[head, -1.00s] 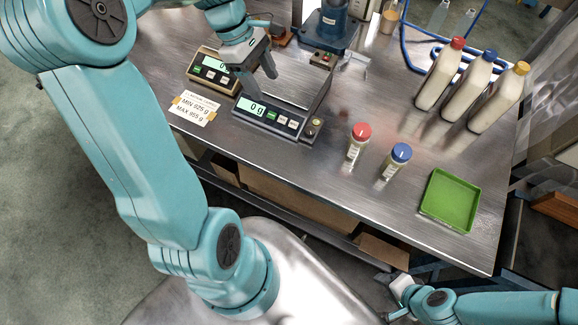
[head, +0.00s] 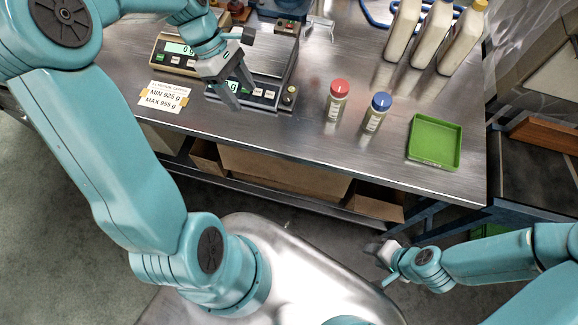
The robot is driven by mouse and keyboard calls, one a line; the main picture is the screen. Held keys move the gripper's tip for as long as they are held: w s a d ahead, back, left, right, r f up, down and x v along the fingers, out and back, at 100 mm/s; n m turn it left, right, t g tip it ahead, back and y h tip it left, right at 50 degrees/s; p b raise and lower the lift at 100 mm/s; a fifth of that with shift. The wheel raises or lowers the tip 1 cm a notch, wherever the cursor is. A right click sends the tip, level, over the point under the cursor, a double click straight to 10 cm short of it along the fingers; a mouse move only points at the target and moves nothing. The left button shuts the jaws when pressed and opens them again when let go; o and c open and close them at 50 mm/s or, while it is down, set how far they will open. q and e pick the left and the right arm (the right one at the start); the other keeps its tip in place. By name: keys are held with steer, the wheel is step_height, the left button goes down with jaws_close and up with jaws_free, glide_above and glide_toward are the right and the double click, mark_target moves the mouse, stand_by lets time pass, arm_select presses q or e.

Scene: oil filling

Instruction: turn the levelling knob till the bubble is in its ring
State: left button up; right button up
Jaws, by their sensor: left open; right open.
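The front scale (head: 262,92) with a lit display sits on the steel bench. A small dark round knob with a brass-coloured part (head: 291,95) is at its front right corner; I take this for the levelling knob. The bubble and its ring are too small to make out. My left gripper (head: 238,95) is open and points down over the left part of this scale, partly covering its display. It is left of the knob and apart from it. My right gripper (head: 383,262) is open and empty, low in front of the bench, far from the scale.
A second scale (head: 178,53) stands behind left, with a MIN/MAX card (head: 165,96) in front. A red-capped bottle (head: 337,101) and a blue-capped bottle (head: 376,113) stand right of the knob. A green tray (head: 434,142) and large jugs (head: 433,35) are further right.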

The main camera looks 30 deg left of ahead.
arm_select(q)
steer(key=s+d+f+m+g+b, duration=0.1)
steer(key=s+d+f+m+b, duration=0.2)
steer(key=d+f, duration=0.3)
steer(key=s+d+f+m+g+b, duration=0.1)
steer(key=s+d+f+m+b, duration=0.2)
steer(key=d+f, duration=0.4)
steer(key=s+d+f+m+g+b, duration=0.1)
steer(key=s+d+f+m+b, duration=0.2)
steer(key=f, duration=1.7)
steer(key=shift+s+d+f+m+g+b, duration=0.3)
steer(key=shift+d+m+b, duration=0.55)
steer(key=shift+d, duration=1.25)
steer(key=shift+w+r, duration=0.1)
steer(key=shift+r, duration=0.05)
